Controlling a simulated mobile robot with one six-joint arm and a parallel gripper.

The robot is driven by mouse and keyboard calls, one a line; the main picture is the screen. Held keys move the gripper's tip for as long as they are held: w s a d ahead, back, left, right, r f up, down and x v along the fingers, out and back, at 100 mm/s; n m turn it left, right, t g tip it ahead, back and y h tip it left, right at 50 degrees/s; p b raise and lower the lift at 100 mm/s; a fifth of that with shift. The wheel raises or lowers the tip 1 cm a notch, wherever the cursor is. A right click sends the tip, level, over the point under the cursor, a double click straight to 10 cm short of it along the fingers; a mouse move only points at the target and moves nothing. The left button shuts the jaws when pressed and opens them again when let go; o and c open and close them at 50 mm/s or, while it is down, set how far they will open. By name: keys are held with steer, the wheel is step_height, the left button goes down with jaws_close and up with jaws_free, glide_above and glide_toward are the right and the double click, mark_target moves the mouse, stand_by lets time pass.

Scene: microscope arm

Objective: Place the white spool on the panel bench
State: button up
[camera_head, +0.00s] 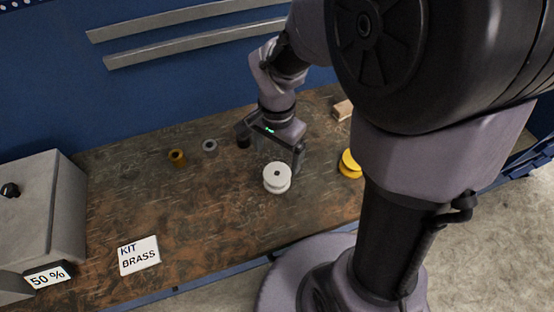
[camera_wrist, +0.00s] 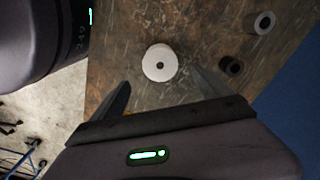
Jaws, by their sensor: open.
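The white spool (camera_head: 277,178) stands upright on a worn brown bench (camera_head: 215,215) in the head view. It also shows in the wrist view (camera_wrist: 160,63), seen from above with a dark centre hole, a little beyond my fingertips. My gripper (camera_head: 270,160) is open and empty, just behind and above the spool in the head view. In the wrist view its two fingers (camera_wrist: 160,88) are spread wide, with the spool ahead of the gap between them. I cannot tell whether this brown bench is the panel bench; no label naming it shows.
A yellow spool (camera_head: 350,164) and a wooden block (camera_head: 343,110) lie to the right. A grey box (camera_head: 45,205) and a "KIT BRASS" card (camera_head: 139,255) are at the left.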

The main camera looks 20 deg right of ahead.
steer(key=s+a+r+n+t+y, duration=0.1)
steer(key=s+a+r+n+t, duration=0.1)
steer(key=s+r, duration=0.3)
steer(key=s+a+r+n+t+y, duration=0.1)
steer(key=s+a+r+n+t, duration=0.1)
steer(key=s+r, duration=0.4)
step_height(320, 180, up, 5)
steer(key=n+t, duration=0.1)
steer(key=n, duration=0.1)
steer(key=shift+n+t, duration=0.4)
steer(key=shift+w+r, duration=0.1)
